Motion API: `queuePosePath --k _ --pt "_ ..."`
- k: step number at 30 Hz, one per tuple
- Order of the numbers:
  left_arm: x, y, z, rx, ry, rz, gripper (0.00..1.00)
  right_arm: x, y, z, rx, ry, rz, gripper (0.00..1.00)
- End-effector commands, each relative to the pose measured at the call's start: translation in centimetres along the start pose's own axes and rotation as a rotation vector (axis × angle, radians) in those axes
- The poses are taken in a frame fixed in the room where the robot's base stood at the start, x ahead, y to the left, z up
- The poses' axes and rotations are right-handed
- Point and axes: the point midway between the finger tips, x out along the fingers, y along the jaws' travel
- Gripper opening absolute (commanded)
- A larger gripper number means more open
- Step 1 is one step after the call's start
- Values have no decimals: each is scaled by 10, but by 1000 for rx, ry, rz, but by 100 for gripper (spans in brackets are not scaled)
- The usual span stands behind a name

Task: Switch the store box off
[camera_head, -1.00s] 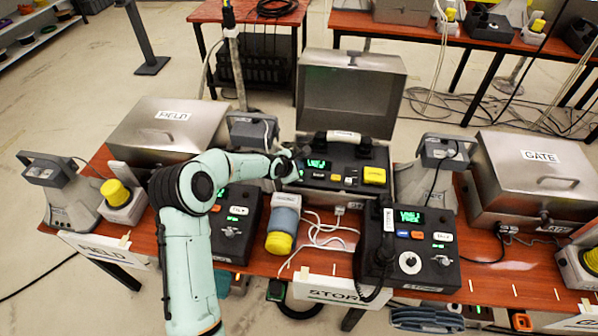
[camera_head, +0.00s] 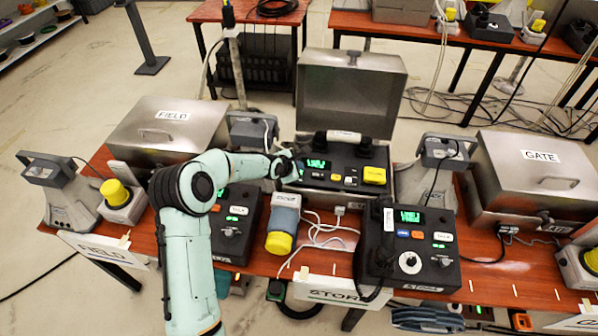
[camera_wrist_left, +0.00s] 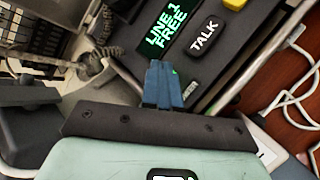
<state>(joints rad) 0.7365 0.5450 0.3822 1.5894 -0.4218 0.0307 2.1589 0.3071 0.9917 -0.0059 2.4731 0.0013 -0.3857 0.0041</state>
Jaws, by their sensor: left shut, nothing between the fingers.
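The open metal box (camera_head: 352,92) stands in the middle of the table, behind the STORE sign (camera_head: 338,292), with its lid up. Its black panel (camera_head: 345,180) carries a lit green display (camera_head: 316,163), small buttons and a yellow block (camera_head: 374,175). My left gripper (camera_head: 298,170) is at the panel's left edge, beside the display. In the left wrist view its blue fingers (camera_wrist_left: 163,84) are shut and empty. They are close to a small green-lit part (camera_wrist_left: 190,88) at the panel edge; I cannot tell whether they touch.
A closed FIELD box (camera_head: 160,125) is to the left and a closed GATE box (camera_head: 540,170) to the right.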

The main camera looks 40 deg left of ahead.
Motion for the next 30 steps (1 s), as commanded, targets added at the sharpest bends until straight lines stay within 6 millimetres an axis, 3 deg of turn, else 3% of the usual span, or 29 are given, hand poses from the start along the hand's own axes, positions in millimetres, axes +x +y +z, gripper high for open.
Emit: queuePosePath --k 6,30 --pt "6 -4 -5 -1 1 -1 0 7 3 2 1 -4 1 43" --pt "-1 0 0 0 1 -2 0 3 1 1 1 -2 1 43"
